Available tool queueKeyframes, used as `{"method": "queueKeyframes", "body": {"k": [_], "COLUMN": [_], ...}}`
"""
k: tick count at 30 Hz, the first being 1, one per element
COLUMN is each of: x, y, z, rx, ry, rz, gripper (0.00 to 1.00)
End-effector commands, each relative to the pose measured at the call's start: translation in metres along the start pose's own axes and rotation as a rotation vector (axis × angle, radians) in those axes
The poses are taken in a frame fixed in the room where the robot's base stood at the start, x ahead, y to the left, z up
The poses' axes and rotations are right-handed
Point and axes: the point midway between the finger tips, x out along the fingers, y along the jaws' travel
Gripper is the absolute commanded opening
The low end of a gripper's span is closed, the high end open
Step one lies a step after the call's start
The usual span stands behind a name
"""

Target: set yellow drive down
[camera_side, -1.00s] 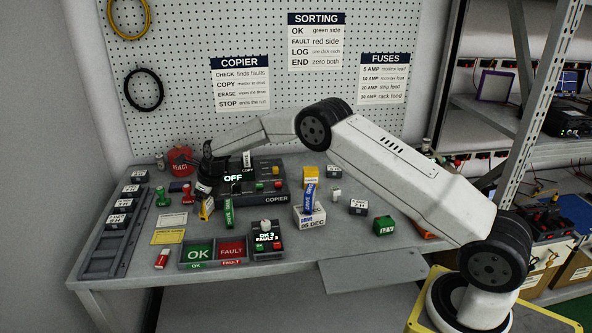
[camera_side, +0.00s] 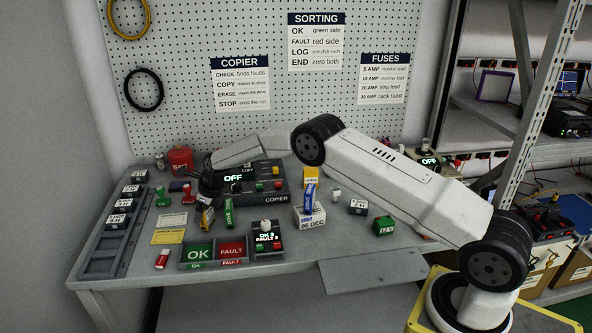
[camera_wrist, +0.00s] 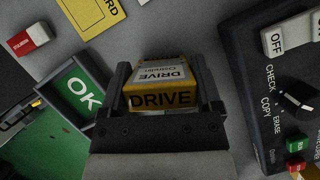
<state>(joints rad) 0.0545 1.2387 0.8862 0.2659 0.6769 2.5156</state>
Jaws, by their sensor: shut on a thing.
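The yellow drive (camera_wrist: 160,97), with a white label, is held between the two jaws of my gripper (camera_wrist: 166,88) in the wrist view. In the side view my gripper (camera_side: 208,190) is low over the bench, in front of the copier's left end. A yellow block (camera_side: 206,216) shows just below it there; I cannot tell if that is the held drive. Whether the held drive touches the bench is not clear.
The dark copier (camera_side: 262,186) is close to the right of my gripper. A green drive (camera_side: 228,213) stands nearby. The OK/FAULT tray (camera_side: 216,264) is in front; a rack (camera_side: 104,250) lines the left edge.

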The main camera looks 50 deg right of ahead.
Motion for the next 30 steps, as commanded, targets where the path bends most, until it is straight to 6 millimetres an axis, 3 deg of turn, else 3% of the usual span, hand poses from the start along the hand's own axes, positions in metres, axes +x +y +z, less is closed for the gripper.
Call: {"method": "queueKeyframes", "body": {"k": [7, 8, 9, 22, 30], "x": [0.003, 0.003, 0.003, -0.002, -0.021], "y": [0.000, 0.000, 0.000, 0.000, -0.001], "z": [-0.001, -0.001, -0.001, 0.000, 0.001], "rx": [0.000, 0.000, 0.000, 0.000, 0.000], "ry": [0.000, 0.000, 0.000, 0.000, -0.001], "rz": [0.000, 0.000, 0.000, 0.000, -0.001], "gripper": [0.18, 0.92, 1.00, 1.00, 1.00]}}
